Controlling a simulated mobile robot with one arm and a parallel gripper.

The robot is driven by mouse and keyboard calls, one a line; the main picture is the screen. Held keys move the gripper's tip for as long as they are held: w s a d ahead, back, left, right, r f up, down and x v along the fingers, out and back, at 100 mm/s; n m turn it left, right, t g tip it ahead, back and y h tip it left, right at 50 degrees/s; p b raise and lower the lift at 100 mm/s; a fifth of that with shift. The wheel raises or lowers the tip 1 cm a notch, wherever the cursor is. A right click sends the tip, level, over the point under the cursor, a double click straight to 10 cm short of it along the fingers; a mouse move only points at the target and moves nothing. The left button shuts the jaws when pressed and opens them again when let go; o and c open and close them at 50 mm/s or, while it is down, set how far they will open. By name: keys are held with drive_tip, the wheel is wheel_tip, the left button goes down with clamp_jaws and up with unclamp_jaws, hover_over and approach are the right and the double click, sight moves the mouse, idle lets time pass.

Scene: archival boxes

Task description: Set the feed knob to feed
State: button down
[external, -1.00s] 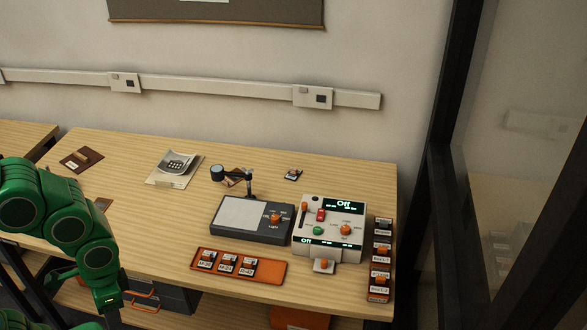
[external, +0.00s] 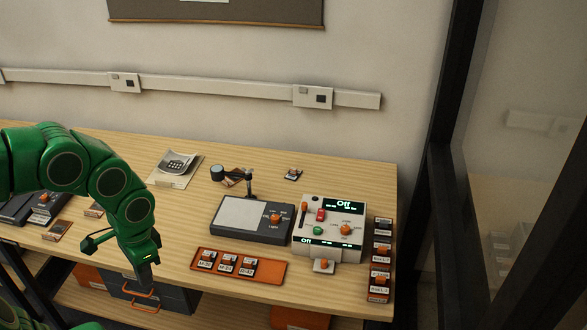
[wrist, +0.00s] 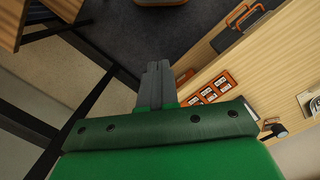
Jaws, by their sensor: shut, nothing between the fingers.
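The white control unit (external: 330,248) stands at the right end of the bench, with lit displays reading "Off". An orange knob (external: 345,230) sits on its right side, a red switch (external: 320,215) and a green button (external: 318,231) to the left of it. An orange slider (external: 304,207) is at its left edge. The labels are too small to tell which control is feed. My gripper (external: 147,281) is shut and empty, pointing down by the bench's front edge, well left of the unit. In the wrist view its fingers (wrist: 157,75) are together; the unit is not clearly visible there.
An orange tray (external: 240,275) with several labelled pieces lies between my gripper and the unit. A dark light pad (external: 250,235) with an orange knob is left of the unit. An orange rack (external: 378,293) stands at the right. A drawer cabinet (external: 170,300) is below the bench.

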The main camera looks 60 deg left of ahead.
drive_tip(key=w+a+r+n+t, duration=0.1)
drive_tip(key=w+a, duration=0.6)
drive_tip(key=w, duration=0.5)
drive_tip(key=w+a+r+n+t, duration=0.1)
drive_tip(key=w+a, duration=0.6)
drive_tip(key=w, duration=0.6)
drive_tip(key=w+a+f+m+t+h, duration=0.1)
drive_tip(key=w+a+f+m+h, duration=0.1)
drive_tip(key=w+a+f, duration=0.4)
drive_tip(key=w+a+f+m+t+h, duration=0.2)
drive_tip(key=w+a+f, duration=0.5)
drive_tip(key=w, duration=0.9)
drive_tip(key=shift+a+f+m+t+h, duration=0.15)
drive_tip(key=shift+a+m+t+h, duration=0.35)
drive_tip(key=shift+a, duration=0.55)
